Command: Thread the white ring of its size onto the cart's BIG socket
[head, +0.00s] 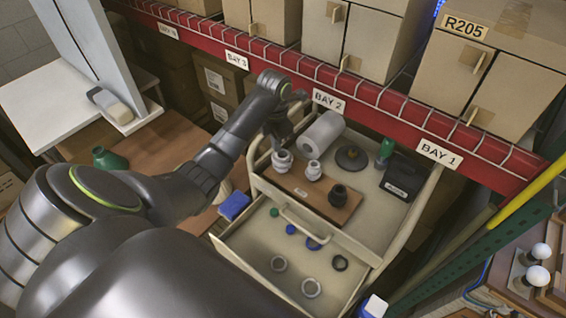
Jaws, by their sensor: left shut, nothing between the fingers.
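The cart (389,238) stands at the centre right. On its top a brown board (311,190) carries two pale sockets, one at the left (282,161) and one in the middle (314,171), and a black socket (338,195). The left pale socket looks the larger. My left gripper (280,136) is shut and empty, above the cart's back left, just behind the left pale socket. My right gripper is out of view.
A paper roll (323,133), a dark round base (351,158) and a black box (403,176) stand on the cart's back. A red shelf beam (380,120) runs behind it.

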